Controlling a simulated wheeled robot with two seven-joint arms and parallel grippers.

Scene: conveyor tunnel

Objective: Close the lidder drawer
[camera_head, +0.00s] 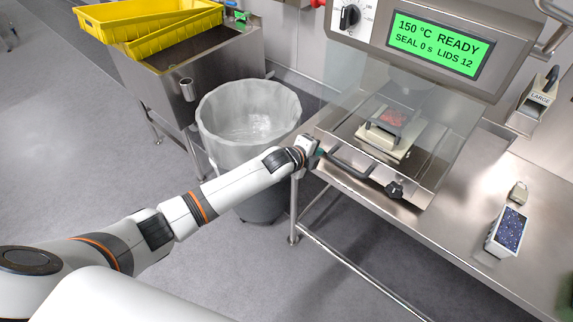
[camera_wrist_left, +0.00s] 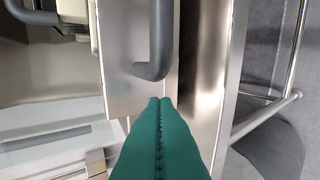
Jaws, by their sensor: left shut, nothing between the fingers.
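The lidder (camera_head: 440,50) stands on the steel bench with its green display lit. Its drawer (camera_head: 412,192) is at the front below a clear guard, with a dark grey bar handle (camera_head: 347,166). The handle also shows in the left wrist view (camera_wrist_left: 160,40). I cannot tell how far out the drawer is. A pale tray holder (camera_head: 385,142) with something red in it sits behind the guard. My left gripper (camera_head: 317,154) is at the left end of the handle. Its green fingers (camera_wrist_left: 160,102) are shut and empty, just short of the handle's bend; contact is unclear. My right gripper is not in view.
A lined waste bin (camera_head: 245,110) stands left of the bench, near my left forearm. Yellow crates (camera_head: 150,22) rest on a steel sink unit (camera_head: 195,75). A small patterned box (camera_head: 508,230) lies on the bench at right. The bench's front rail runs below the drawer.

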